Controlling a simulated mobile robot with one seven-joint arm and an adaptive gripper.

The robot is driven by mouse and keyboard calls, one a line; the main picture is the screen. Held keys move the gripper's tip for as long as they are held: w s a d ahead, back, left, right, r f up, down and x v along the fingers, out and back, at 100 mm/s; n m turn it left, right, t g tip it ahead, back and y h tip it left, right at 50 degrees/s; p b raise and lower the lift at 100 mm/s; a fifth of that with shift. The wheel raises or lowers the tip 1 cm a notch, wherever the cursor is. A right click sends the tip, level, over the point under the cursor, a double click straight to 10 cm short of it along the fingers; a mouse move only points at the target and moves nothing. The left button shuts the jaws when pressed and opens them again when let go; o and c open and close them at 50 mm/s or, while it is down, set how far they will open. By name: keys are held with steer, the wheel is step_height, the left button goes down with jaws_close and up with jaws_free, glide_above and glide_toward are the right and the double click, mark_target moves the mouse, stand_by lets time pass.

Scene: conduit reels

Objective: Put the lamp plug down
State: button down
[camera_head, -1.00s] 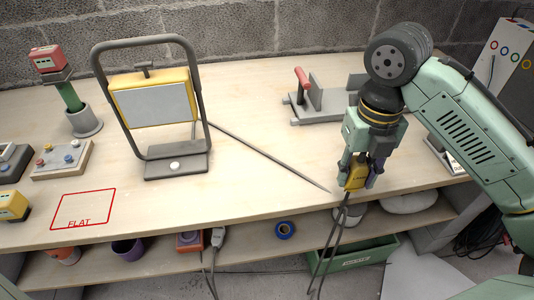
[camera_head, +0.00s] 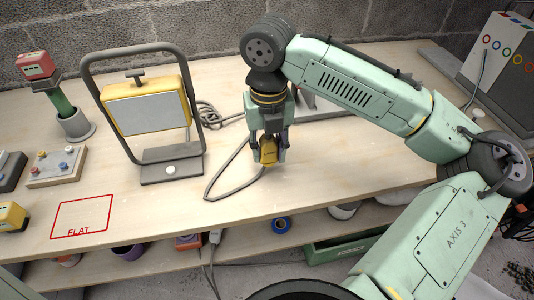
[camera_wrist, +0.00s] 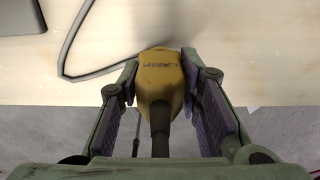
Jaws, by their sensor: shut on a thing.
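The yellow lamp plug (camera_head: 268,158) is held between the fingers of my gripper (camera_head: 267,150), above the front part of the bench top. In the wrist view the plug (camera_wrist: 160,78) sits between the two purple finger pads, with its dark cable end toward the camera. A gap between plug and bench cannot be judged for sure. Its grey cable (camera_head: 222,180) runs from the plug in a loop over the bench, back toward the lamp. The work lamp (camera_head: 145,108), yellow with a grey frame, stands on the bench left of my gripper.
A red outlined square marked FLAT (camera_head: 80,216) is empty at the bench's front left. A grey clamp fixture (camera_head: 318,106) stands behind my gripper, partly hidden by my arm. Bare bench top (camera_head: 350,165) lies to the right.

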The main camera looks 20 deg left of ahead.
mark_target(267, 162)
steer(key=shift+a+f+p, duration=0.15)
steer(key=shift+f+p, duration=0.2)
steer(key=shift+f, duration=1.45)
steer(key=shift+f, duration=0.45)
steer(key=c, duration=1.2)
jaws_free()
steer(key=shift+o, duration=0.2)
step_height(267, 162, up, 13)
steer(key=shift+b, duration=0.65)
